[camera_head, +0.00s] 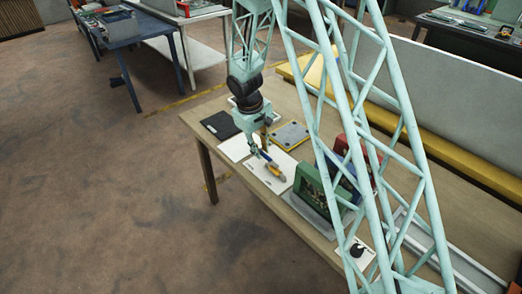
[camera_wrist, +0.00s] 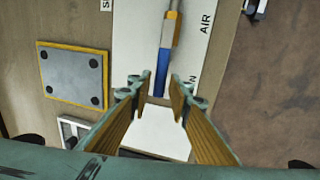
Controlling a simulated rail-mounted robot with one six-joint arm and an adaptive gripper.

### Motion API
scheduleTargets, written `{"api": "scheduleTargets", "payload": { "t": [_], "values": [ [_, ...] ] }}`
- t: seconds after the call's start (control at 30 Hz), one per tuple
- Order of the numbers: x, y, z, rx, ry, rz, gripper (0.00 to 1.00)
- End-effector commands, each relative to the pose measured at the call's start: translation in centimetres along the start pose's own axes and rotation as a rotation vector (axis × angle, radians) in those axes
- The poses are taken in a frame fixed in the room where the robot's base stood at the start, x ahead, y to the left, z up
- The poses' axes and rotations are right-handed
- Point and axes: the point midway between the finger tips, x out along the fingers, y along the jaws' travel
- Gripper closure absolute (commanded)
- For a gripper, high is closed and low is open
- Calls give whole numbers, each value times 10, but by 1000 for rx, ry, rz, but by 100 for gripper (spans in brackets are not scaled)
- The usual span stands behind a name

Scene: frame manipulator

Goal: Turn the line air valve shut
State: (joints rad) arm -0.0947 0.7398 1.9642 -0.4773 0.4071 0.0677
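The air valve lies on a white plate (camera_wrist: 130,35) marked "AIR". In the wrist view its brass body (camera_wrist: 171,30) is at the top and its blue handle (camera_wrist: 161,72) points down in line with it. The brass body (camera_head: 275,171) and blue handle (camera_head: 265,156) also show in the head view. My gripper (camera_wrist: 160,90) is open, with the handle's end between its fingertips in the picture. Floor or plate shows on both sides of the handle, so no grip is visible. Height above the plate is hard to tell. The gripper in the head view (camera_head: 257,151) is small.
A grey pad with yellow edges (camera_wrist: 72,78) lies left of the plate; it also shows in the head view (camera_head: 290,135). A black knob (camera_head: 357,250) is farther right.

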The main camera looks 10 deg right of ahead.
Motion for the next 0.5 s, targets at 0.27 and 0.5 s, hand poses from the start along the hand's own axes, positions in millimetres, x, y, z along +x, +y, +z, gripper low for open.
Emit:
{"api": "scheduleTargets", "payload": {
  "t": [0.27,0.5],
  "values": [
    [0,0,0,0,0,0,100],
    [0,1,0,11,-2,0,100]
  ]
}}
